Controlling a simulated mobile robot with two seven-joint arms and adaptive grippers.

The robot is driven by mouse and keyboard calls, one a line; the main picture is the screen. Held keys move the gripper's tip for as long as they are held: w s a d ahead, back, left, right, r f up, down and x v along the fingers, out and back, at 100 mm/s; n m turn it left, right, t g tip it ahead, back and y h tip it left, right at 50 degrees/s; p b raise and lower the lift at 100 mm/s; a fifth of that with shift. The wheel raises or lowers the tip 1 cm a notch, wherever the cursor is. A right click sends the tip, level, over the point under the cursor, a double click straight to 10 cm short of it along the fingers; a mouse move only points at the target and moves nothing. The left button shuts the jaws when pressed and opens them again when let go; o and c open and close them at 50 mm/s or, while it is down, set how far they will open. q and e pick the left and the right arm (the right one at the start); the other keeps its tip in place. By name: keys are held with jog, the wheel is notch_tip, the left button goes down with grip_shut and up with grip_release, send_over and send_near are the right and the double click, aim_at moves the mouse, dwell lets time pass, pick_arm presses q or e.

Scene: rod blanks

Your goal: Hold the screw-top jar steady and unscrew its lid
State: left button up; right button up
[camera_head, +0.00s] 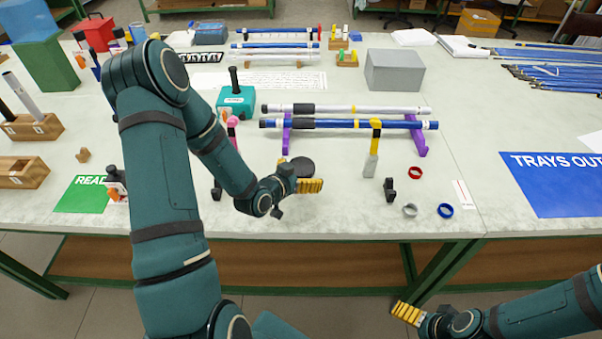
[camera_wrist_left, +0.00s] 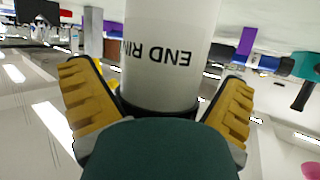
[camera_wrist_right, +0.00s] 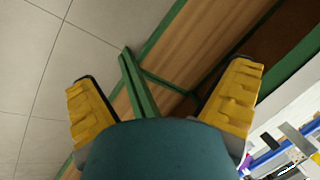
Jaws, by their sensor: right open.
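The screw-top jar shows in the left wrist view as a white cylinder (camera_wrist_left: 168,75) with upside-down "END RIN..." lettering and a dark rim at its lower end. In the head view its round black lid (camera_head: 301,167) shows just behind my left gripper (camera_head: 309,184); the jar body is mostly hidden. My left gripper is open, its yellow fingers spread on either side of the jar in the wrist view; I see no clear contact. My right gripper (camera_head: 406,313) is open and empty, low in front of the table's front edge, well away from the jar.
A rod rack with purple supports (camera_head: 416,135) stands behind and right of the jar. A yellow-topped tool (camera_head: 373,148), a small black stand (camera_head: 389,190) and red, grey and blue rings (camera_head: 445,210) lie to the right. A green mat (camera_head: 84,194) is left.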

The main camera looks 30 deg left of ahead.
pick_arm(q)
jog(key=shift+r, duration=0.15)
jog(key=shift+s+r, duration=0.15)
jog(key=shift+s, duration=0.15)
jog(key=p+v, duration=0.6)
jog(key=v, duration=0.5)
jog(key=shift+s, duration=0.2)
pick_arm(e)
notch_tip(320, 180, up, 6)
jog(key=w, duration=0.2)
jog(key=shift+d+r+t, duration=0.15)
jog(key=shift+t, duration=0.15)
